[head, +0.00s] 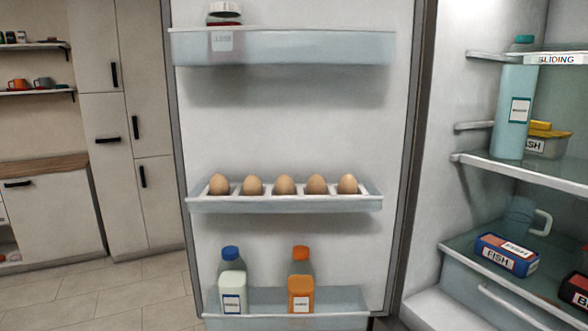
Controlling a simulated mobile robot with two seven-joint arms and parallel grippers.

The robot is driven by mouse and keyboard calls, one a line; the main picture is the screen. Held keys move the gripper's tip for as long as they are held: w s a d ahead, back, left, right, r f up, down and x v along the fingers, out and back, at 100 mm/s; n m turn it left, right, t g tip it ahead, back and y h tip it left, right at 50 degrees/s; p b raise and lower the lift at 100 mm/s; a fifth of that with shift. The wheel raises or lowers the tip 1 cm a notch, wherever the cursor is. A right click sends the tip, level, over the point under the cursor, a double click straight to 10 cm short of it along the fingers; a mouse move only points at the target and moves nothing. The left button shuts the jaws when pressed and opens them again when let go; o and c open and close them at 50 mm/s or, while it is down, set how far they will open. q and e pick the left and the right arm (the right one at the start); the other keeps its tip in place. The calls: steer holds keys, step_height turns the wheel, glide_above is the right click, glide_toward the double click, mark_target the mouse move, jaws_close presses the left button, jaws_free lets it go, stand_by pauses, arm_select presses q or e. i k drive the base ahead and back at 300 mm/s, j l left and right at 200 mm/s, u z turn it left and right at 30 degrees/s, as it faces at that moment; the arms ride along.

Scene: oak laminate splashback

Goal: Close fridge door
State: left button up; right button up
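The fridge door (290,130) stands wide open in the middle of the head view, its inner side facing me. Its top shelf (350,47) holds a jar with a dark red lid (224,12). Its middle shelf (290,204) holds a row of several eggs (284,185). Its bottom shelf (265,322) holds a blue-capped bottle (232,280) and an orange bottle (301,282). The fridge interior (420,230) is open to the right of the door. Neither of my grippers is in view.
Inside the fridge are a tall light-blue bottle (515,105), a fish box (507,255), a clear jug (520,218) and a yellow-lidded container (545,142). White cupboards (130,130) and wall shelves (35,93) stand behind on the left. The tiled floor (100,295) there is clear.

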mark_target(330, 89)
steer(key=i+j+z, duration=0.35)
steer(key=j, duration=0.3)
steer(key=i+j+z, duration=0.35)
steer(key=j, duration=0.4)
steer(key=i+j+z, duration=0.15)
steer(key=j, duration=0.3)
steer(key=i, duration=0.05)
